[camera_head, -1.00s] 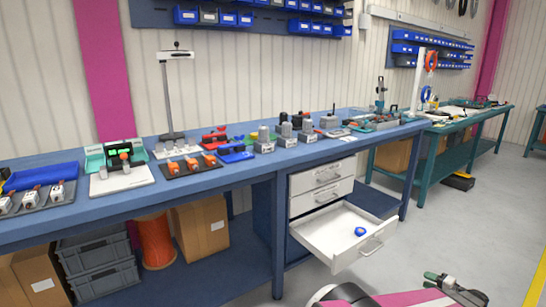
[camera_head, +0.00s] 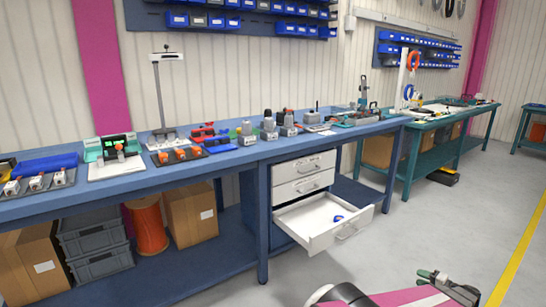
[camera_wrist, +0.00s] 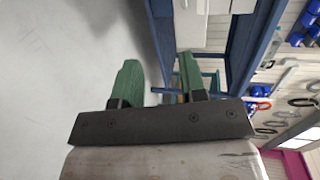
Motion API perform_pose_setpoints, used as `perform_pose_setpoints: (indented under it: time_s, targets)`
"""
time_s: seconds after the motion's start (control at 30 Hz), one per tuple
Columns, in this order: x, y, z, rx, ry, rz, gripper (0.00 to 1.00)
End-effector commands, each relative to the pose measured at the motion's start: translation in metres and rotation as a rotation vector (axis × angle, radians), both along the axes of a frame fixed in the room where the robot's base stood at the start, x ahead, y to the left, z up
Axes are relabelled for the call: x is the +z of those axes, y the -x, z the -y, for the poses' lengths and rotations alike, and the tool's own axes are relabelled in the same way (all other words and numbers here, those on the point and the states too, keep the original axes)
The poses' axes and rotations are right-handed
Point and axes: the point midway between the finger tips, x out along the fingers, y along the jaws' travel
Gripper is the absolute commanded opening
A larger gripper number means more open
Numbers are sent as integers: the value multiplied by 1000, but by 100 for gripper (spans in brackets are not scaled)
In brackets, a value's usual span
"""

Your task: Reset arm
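My gripper (camera_head: 436,284) is at the lower right of the head view, in front of the bench and to the right of the open drawer, over the floor. In the wrist view its two green fingers (camera_wrist: 158,68) stand apart with nothing between them, so it is open and empty. My pink and black arm shows at the bottom edge of the head view.
The blue workbench (camera_head: 225,163) carries several devices. Its white drawer (camera_head: 312,238) is pulled out, with a small blue item (camera_head: 337,218) inside. A teal bench (camera_head: 425,128) stands at the right. The grey floor (camera_head: 440,225) around the gripper is clear.

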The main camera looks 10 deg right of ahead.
Motion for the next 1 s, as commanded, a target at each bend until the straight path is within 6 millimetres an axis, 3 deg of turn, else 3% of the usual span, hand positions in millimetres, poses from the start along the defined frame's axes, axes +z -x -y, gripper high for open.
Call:
perform_pose_setpoints:
  time_s: [0.27, 0.47, 0.57, 0.8, 1.0]
  targets:
    - [3, -25, -30, 66, 12, -56, 39]
    - [7, -50, -65, 141, 33, -121, 39]
    - [9, -67, -91, 194, 51, -165, 39]
    - [16, -109, -173, 356, 128, -309, 39]
    - [22, -133, -240, 480, 215, -423, 39]
